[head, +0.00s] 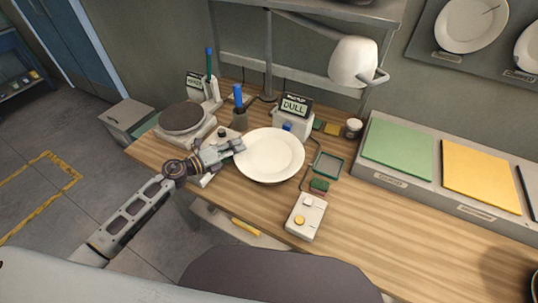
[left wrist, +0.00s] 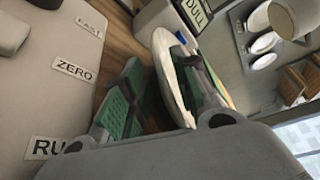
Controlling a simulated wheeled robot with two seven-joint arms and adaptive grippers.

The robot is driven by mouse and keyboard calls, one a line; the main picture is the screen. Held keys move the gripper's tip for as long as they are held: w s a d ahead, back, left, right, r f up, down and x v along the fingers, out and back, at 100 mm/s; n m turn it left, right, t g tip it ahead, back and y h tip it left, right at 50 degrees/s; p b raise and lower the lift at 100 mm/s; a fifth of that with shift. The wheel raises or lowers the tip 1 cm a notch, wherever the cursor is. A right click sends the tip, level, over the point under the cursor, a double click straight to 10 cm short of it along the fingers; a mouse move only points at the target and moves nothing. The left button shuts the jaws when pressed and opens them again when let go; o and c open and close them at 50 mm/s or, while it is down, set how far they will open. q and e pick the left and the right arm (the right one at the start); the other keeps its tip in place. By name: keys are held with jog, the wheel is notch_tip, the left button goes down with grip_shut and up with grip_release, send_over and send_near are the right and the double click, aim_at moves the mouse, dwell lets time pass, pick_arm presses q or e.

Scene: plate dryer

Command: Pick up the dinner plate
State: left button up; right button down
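In the left wrist view the plate (left wrist: 167,75) shows nearly edge-on. My left gripper (head: 236,147) is at the plate's left rim. In the left wrist view its two green-padded fingers (left wrist: 155,100) are spread, with the plate's rim between them. A gap shows between the plate and the left finger; contact with the other finger is unclear.
A round-topped device (head: 184,118) and a pen cup (head: 239,117) stand left of the plate. A box with a DULL sign (head: 294,107) is behind it. A green-rimmed tray (head: 328,165) and white button box (head: 306,216) are to the right.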

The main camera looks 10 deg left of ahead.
aim_at(249, 143)
pick_arm(q)
jog(key=shift+p+x, duration=0.3)
jog(key=shift+x, duration=1.6)
jog(key=shift+s, duration=0.1)
grip_shut()
jog(key=shift+r, duration=0.1)
